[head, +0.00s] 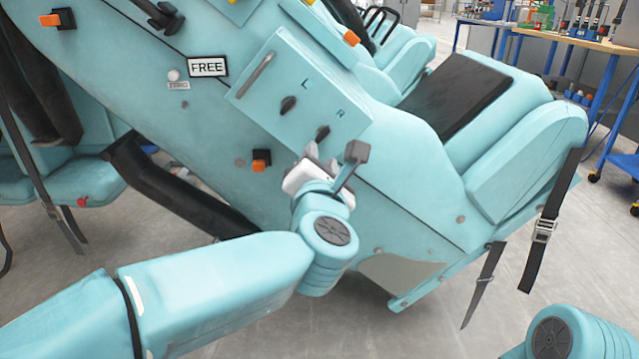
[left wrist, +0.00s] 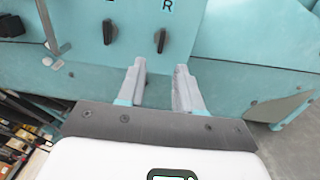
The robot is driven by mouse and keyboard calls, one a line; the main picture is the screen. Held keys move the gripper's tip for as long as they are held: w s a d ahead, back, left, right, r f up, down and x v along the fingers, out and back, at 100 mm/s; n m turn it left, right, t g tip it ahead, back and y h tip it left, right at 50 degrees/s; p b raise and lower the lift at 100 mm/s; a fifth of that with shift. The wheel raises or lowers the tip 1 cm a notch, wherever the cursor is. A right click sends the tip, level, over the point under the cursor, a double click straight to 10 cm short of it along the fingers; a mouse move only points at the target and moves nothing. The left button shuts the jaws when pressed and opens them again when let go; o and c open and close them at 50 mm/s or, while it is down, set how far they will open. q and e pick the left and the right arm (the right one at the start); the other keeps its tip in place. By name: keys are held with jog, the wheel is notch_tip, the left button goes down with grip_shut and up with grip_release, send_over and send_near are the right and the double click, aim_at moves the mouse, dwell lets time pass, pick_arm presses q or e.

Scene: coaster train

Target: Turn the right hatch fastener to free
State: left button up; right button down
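The teal hatch panel (head: 262,98) on the car's side carries two dark fasteners. The right fastener (head: 323,133) sits below the letter R, and the left fastener (head: 288,104) below the L. In the left wrist view the right fastener (left wrist: 160,41) stands about upright under the R, ahead of the fingertips. My left gripper (head: 321,157) is just below the right fastener in the head view. Its two grey fingers (left wrist: 158,85) are apart with nothing between them. They look clear of the fastener. My right gripper is out of view.
A FREE sign (head: 208,67) is left of the panel, and a pale handle (head: 256,76) is on the panel. An orange-and-black switch (head: 261,160) sits below. A seat (head: 520,150) and hanging strap (head: 541,230) are at right. Workbenches stand behind.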

pick_arm(q)
jog(key=s, duration=0.8)
jog(key=shift+s+p, duration=0.2)
jog(key=shift+p, duration=0.25)
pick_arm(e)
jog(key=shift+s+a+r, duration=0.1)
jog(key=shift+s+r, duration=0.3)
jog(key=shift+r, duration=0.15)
